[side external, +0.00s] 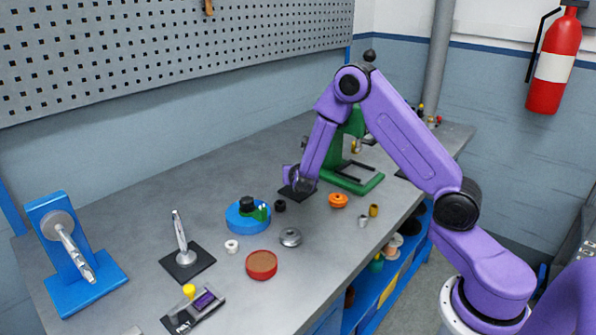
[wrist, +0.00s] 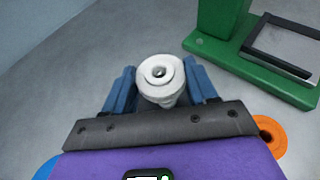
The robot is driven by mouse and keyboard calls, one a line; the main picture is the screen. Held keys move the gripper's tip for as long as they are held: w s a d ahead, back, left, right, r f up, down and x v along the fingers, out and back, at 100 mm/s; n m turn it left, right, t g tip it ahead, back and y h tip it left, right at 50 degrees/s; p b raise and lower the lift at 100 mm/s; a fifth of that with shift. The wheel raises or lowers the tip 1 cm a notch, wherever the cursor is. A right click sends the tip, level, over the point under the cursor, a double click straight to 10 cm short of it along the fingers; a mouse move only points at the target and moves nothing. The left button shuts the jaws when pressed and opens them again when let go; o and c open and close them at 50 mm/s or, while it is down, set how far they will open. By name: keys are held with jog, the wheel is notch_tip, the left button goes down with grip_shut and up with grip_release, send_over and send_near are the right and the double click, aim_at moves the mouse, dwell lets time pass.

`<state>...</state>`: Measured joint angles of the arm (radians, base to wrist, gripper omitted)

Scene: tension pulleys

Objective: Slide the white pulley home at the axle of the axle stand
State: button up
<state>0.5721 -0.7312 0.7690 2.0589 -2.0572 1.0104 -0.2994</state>
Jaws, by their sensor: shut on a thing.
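My gripper (wrist: 161,88) has its blue fingers shut on the white pulley (wrist: 160,72), one finger on each side. The pulley's round face and central hole point toward the wrist camera. In the side external view my gripper (side external: 298,182) is at the far middle of the bench, left of the green stand; the pulley cannot be made out there. A blue stand (side external: 92,283) at the far left carries a metal axle (side external: 75,253) sticking out from a grey disc. A black-based stand (side external: 187,264) with an upright metal post (side external: 180,235) is right of it. Both are well away from my gripper, and nothing shows on either shaft.
The green stand (side external: 362,180) is close on the right, also in the wrist view (wrist: 235,55). An orange part (side external: 338,201), silver disc (side external: 290,237), red round part (side external: 261,265), blue round part (side external: 247,218) and white ring (side external: 232,246) lie on the bench.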

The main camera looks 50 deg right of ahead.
jog(key=shift+f, duration=0.15)
jog(key=shift+f, duration=1.1)
jog(key=shift+f, duration=0.45)
jog(key=shift+f, duration=0.35)
jog(key=shift+f, duration=0.15)
jog(key=o, duration=1.2)
jog(key=shift+c, duration=0.2)
